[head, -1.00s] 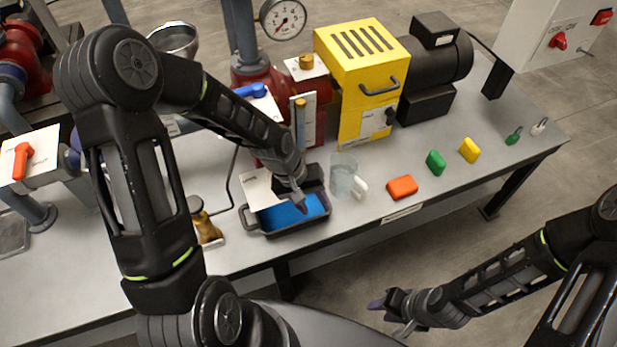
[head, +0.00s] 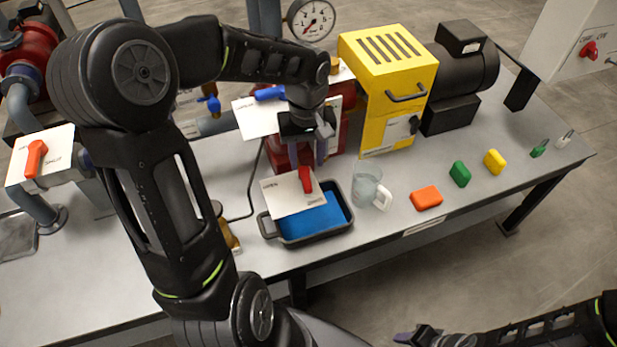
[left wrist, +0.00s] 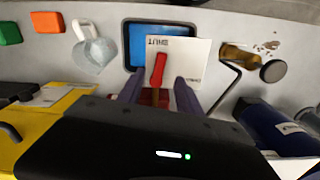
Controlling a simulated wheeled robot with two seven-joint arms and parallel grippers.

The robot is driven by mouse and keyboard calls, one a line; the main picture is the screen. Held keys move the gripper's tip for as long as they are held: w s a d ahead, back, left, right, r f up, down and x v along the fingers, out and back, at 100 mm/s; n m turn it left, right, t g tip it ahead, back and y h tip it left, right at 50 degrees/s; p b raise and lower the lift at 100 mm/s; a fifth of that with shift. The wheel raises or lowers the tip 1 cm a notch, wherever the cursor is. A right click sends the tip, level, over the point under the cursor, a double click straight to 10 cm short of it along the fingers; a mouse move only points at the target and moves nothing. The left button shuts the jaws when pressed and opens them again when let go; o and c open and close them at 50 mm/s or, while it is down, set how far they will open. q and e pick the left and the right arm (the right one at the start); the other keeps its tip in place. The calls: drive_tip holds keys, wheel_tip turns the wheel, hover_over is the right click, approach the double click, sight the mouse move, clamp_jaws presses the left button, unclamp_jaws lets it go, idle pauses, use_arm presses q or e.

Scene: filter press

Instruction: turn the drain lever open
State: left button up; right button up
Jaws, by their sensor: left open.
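The red drain lever (head: 305,179) sits on a white plate (head: 290,199) marked OPEN and SHUT, above a dark tray with a blue bottom (head: 349,217). In the left wrist view the lever (left wrist: 158,68) points toward the SHUT word, and OPEN is at the plate's side. My left gripper (head: 312,158) is open just behind the lever in the head view. In the left wrist view its two fingers (left wrist: 158,92) stand on either side of the lever's line, with gaps visible. My right gripper (head: 420,337) is partly cut off at the bottom edge, away from the bench.
A clear jug (head: 367,186) stands right of the tray. Orange (head: 426,198), green (head: 459,174) and yellow (head: 494,162) blocks lie farther right. A blue-handled valve (head: 270,93) and a second white plate are close behind my left gripper. A yellow housing (head: 390,60) stands behind the jug.

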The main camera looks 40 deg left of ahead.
sight(307, 182)
use_arm(q)
drive_tip(key=shift+f, duration=3.95)
clamp_jaws()
